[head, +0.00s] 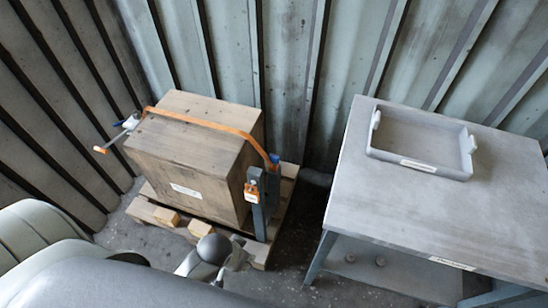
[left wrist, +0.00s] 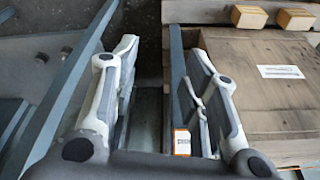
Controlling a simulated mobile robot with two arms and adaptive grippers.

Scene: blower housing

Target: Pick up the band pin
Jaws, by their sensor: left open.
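A wooden crate (head: 195,150) has an orange band (head: 205,122) over its top. The band runs down to a dark post (head: 268,200) at the crate's right side. A blue-capped pin (head: 274,158) sits upright at the post's top, where the band ends; it looks like the band pin. My left gripper (head: 236,250) is low in front of the crate, below and left of the pin, apart from it. In the left wrist view its fingers (left wrist: 160,65) are spread with no object held between them. I cannot make out the pin in that view. My right gripper is not in view.
The crate stands on a wooden pallet (head: 148,212). An orange-and-white tag (head: 251,191) is on the post. At right, a grey table (head: 345,200) bears a shallow tray (head: 420,140). Corrugated walls close the back.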

